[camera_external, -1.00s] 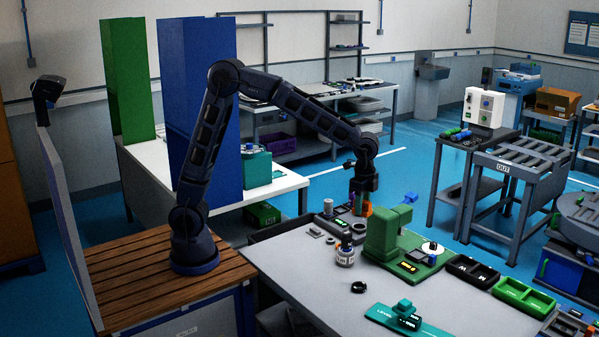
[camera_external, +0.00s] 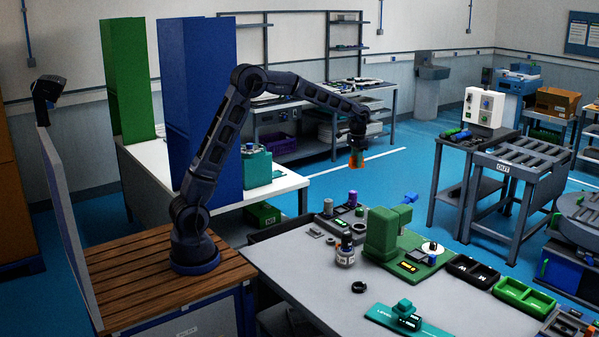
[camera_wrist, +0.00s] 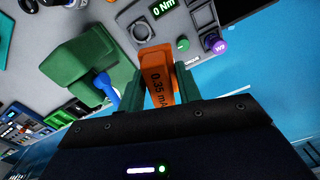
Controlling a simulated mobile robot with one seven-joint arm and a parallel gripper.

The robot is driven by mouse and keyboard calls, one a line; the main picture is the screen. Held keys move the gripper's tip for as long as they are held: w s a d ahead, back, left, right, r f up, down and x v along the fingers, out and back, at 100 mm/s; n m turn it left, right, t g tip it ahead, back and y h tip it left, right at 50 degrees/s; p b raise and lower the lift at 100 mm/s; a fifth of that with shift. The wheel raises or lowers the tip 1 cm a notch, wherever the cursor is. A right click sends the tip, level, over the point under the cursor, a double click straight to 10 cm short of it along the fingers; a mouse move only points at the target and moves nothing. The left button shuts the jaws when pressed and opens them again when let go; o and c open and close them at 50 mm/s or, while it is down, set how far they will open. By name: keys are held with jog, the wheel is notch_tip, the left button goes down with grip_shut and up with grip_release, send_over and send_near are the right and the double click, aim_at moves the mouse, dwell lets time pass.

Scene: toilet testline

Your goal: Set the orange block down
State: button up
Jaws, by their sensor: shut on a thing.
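The orange block (camera_wrist: 158,72) is held between the green fingers of my gripper (camera_wrist: 160,92) in the wrist view, with "0.35" and part of a unit printed on its face. In the external view my gripper (camera_external: 357,162) hangs in the air above and behind the far edge of the grey table (camera_external: 290,262), with the block (camera_external: 354,158) small at its tip. The block is clear of the table top. The block's end inside the jaws is hidden.
A green machine (camera_external: 383,232) stands on the table, and a purple knob (camera_external: 352,198) is near the far edge. A small jar (camera_external: 345,254), a black tray (camera_external: 468,270), a green tray (camera_external: 525,296) and a teal level device (camera_external: 404,318) occupy the front and right.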

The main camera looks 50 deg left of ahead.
jog(key=w+a+n, duration=0.3)
jog(key=w+a, duration=0.1)
jog(key=a, duration=0.9)
jog(key=shift+f, duration=12.6)
jog(key=shift+f, duration=0.6)
jog(key=o, duration=1)
jog(key=shift+o, duration=0.2)
